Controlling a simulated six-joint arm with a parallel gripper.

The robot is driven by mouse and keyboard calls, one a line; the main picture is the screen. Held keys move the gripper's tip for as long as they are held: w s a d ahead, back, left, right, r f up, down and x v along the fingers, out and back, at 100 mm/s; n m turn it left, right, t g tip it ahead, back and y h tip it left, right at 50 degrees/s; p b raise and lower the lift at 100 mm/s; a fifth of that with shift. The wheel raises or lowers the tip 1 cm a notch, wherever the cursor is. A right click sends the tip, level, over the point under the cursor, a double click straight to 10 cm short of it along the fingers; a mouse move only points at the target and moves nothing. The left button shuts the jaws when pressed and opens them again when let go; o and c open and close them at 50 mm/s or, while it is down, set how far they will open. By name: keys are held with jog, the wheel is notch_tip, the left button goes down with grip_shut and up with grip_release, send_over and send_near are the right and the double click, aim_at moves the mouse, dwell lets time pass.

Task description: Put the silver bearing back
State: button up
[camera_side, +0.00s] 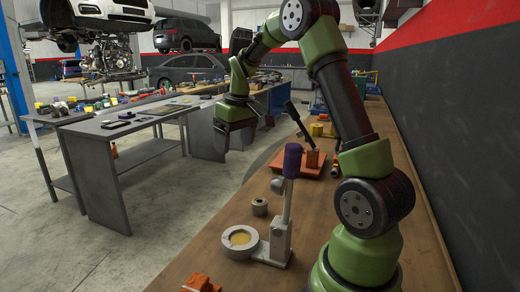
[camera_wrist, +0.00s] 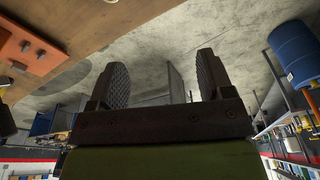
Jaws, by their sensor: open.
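The silver bearing (camera_side: 260,207), a small grey ring-like cylinder, stands on the wooden bench (camera_side: 205,262) in the side view. It is behind and to the right of a round silver holder (camera_side: 239,242) with a yellowish inside, and apart from it. My gripper (camera_side: 232,146) is raised well above and beyond the bearing, out past the bench's left edge. In the wrist view its two ridged fingers (camera_wrist: 163,78) are wide apart with nothing between them. The bearing does not show in the wrist view.
A lever press with a purple grip (camera_side: 292,160) stands beside the holder. An orange plate (camera_side: 312,165) with parts lies farther along the bench; an orange piece also shows in the wrist view (camera_wrist: 32,46). Another orange part (camera_side: 200,283) is at the front. A grey table (camera_side: 110,130) stands left.

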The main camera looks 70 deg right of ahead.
jog(key=s+a+r+t, duration=0.35)
jog(key=a+r, duration=0.45)
jog(key=a, duration=0.5)
jog(key=s+a+t+y, duration=0.2)
jog(key=s+a, duration=0.6)
jog(key=s, duration=0.3)
jog(key=shift+s+a+y, duration=0.3)
jog(key=shift+s+a, duration=0.05)
jog(key=shift+a, duration=0.05)
